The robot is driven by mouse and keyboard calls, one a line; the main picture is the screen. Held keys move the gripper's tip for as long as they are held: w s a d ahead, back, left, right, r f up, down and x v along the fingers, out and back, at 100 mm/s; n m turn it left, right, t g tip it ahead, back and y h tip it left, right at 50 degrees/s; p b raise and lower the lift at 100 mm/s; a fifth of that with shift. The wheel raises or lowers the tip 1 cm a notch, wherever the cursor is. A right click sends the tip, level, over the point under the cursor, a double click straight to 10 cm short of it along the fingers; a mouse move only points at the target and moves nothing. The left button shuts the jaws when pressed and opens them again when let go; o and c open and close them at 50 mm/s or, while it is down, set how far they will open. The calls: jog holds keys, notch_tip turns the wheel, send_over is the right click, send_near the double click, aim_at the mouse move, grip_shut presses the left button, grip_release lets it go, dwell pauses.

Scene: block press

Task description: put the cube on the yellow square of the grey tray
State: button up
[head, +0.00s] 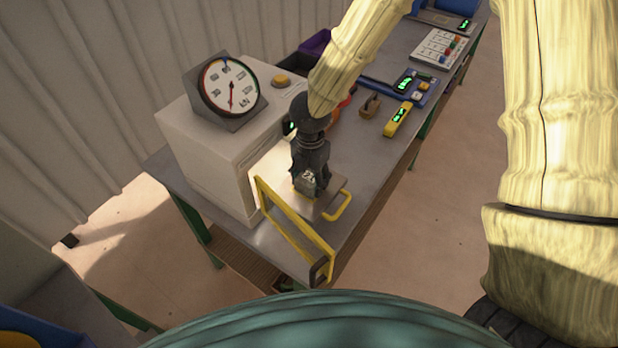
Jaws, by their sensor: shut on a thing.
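The cube (308,183) is small and grey with a light marking on one face. My gripper (307,177) points down and is shut on the cube. The grey tray (327,204) extends out of the front of the white press (203,152) and has a yellow handle (342,207). My gripper and the cube are over the tray. A bit of yellow shows beside the cube, but most of the yellow square is hidden. I cannot tell whether the cube touches the tray.
The press's yellow-framed door (296,232) stands open just in front of the tray. A round gauge (230,88) and a yellow button (281,81) sit on top of the press. A yellow device (398,119) and a brown wooden object (370,106) lie farther along the bench.

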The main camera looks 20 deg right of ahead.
aim_at(310, 176)
jog(key=shift+f, duration=0.2)
jog(key=o, duration=1.3)
jog(key=shift+r, duration=0.1)
notch_tip(310, 176, up, 12)
jog(key=b, duration=0.2)
jog(key=shift+r, duration=0.1)
